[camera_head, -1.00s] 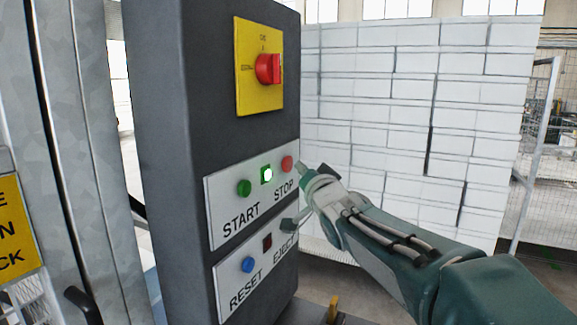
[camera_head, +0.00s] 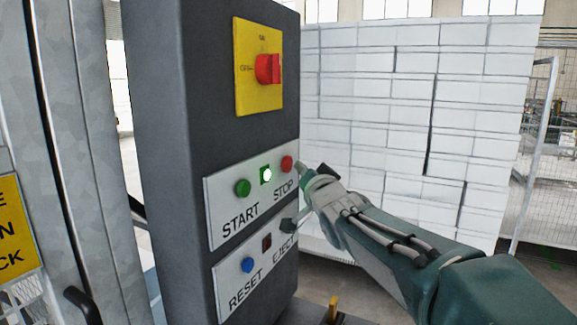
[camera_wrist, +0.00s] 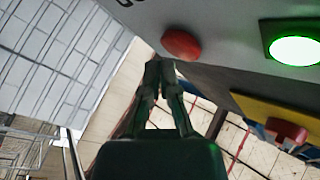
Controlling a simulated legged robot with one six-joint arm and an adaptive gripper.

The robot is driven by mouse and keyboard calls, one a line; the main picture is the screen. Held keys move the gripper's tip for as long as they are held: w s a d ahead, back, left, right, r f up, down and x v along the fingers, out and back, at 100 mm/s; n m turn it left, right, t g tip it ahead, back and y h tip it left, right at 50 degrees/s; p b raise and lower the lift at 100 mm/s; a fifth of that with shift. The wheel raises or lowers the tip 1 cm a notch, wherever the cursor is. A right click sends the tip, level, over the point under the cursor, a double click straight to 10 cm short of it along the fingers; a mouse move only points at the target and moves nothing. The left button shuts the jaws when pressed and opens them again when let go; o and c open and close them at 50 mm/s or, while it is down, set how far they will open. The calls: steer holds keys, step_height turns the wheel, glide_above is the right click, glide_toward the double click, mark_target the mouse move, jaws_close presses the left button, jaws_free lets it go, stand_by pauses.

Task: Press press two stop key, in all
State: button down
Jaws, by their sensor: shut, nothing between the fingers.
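The red stop key (camera_head: 287,163) sits above the word STOP on the upper white label plate of a dark control box (camera_head: 190,110). It also shows in the wrist view (camera_wrist: 181,44), just beyond and slightly right of my fingertips. My gripper (camera_head: 301,168) is shut and empty, close to the right of the stop key in the head view. In the wrist view my closed fingertips (camera_wrist: 160,66) point toward the panel below the key. Whether they touch anything cannot be told.
A green start key (camera_head: 243,188) and a lit green lamp (camera_head: 266,175) are left of the stop key. A blue reset key (camera_head: 248,265) is below. A red rotary switch (camera_head: 267,69) on a yellow plate is above. White stacked blocks (camera_head: 400,120) stand behind.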

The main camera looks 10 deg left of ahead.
steer(key=shift+a, duration=0.1)
steer(key=shift+a+r, duration=0.1)
steer(key=shift+a, duration=0.1)
steer(key=shift+w+a, duration=0.2)
steer(key=shift+a, duration=0.2)
stand_by(0.8)
steer(key=shift+d, duration=0.1)
steer(key=shift+s+d, duration=0.25)
steer(key=shift+d, duration=0.4)
steer(key=d, duration=0.1)
steer(key=s+d, duration=0.1)
steer(key=d, duration=0.2)
steer(key=shift+s+d, duration=0.4)
stand_by(0.6)
